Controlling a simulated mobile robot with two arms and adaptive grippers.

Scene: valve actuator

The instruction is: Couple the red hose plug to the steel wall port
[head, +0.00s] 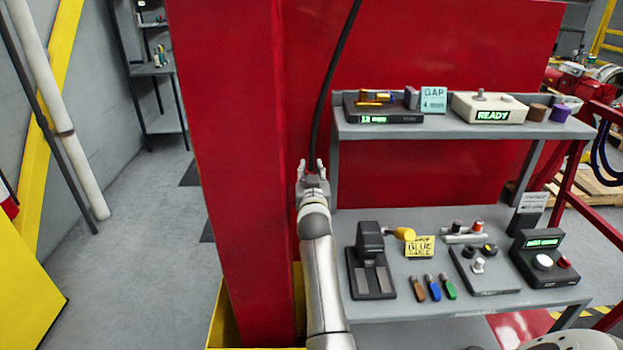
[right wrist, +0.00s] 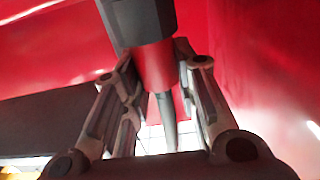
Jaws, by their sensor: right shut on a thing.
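My right gripper (head: 312,168) is at the middle of the head view, in front of the red column, with its fingers pointing up. It is shut on the red hose plug (right wrist: 155,68), which sits between the two fingers in the right wrist view. A wide dark grey collar (right wrist: 137,22) is at the plug's near end, and a thin grey part extends beyond it. In the head view a black hose (head: 334,66) runs up from the gripper and out at the top. I cannot make out the steel wall port in either view. My left gripper is not in view.
A grey two-level bench stands right of my right arm. Its upper shelf (head: 385,131) holds instruments, including a READY box (head: 490,108). Its lower shelf (head: 405,312) holds a black stand (head: 370,262), small tools and switch boxes. Floor at left (head: 130,240) is clear.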

